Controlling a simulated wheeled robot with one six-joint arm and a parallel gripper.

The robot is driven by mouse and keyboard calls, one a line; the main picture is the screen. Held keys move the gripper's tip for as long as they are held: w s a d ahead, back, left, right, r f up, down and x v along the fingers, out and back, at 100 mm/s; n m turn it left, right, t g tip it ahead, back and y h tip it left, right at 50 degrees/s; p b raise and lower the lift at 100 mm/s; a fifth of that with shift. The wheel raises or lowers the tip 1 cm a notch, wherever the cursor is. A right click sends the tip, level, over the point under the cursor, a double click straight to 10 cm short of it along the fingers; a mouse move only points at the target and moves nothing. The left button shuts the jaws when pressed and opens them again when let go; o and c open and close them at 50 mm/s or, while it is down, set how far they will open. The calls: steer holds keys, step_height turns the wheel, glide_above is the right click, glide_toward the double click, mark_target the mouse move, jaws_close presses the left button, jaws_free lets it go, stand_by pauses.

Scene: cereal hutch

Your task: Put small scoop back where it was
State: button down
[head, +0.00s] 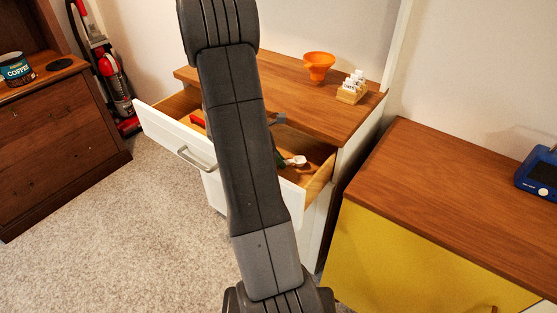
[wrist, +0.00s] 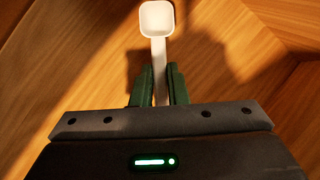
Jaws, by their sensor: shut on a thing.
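The small scoop (wrist: 157,20) is white with a squarish bowl and a thin straight handle. In the wrist view my gripper (wrist: 159,84) is shut on its handle, and the bowl points away from the gripper. In the head view the scoop (head: 298,160) shows at the right part of the open drawer (head: 318,178), beside the green fingers of my gripper (head: 280,159). The wrist view shows a wooden surface under the scoop; I cannot tell whether the scoop touches it. My arm hides the middle of the drawer.
A red item (head: 197,121) lies in the drawer's left part. On the hutch top (head: 285,90) stand an orange funnel-like bowl (head: 319,66) and a wooden rack of small white-capped jars (head: 352,88). A yellow-fronted cabinet (head: 400,255) stands close at right.

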steer(key=shift+f, duration=0.15)
steer(key=c, duration=1.4)
jaws_free()
steer(key=shift+c, duration=0.2)
steer(key=shift+r, duration=0.3)
steer(key=p+v, duration=0.1)
steer(key=v, duration=1)
steer(key=shift+a+r+p, duration=0.25)
steer(key=shift+r+p, duration=0.1)
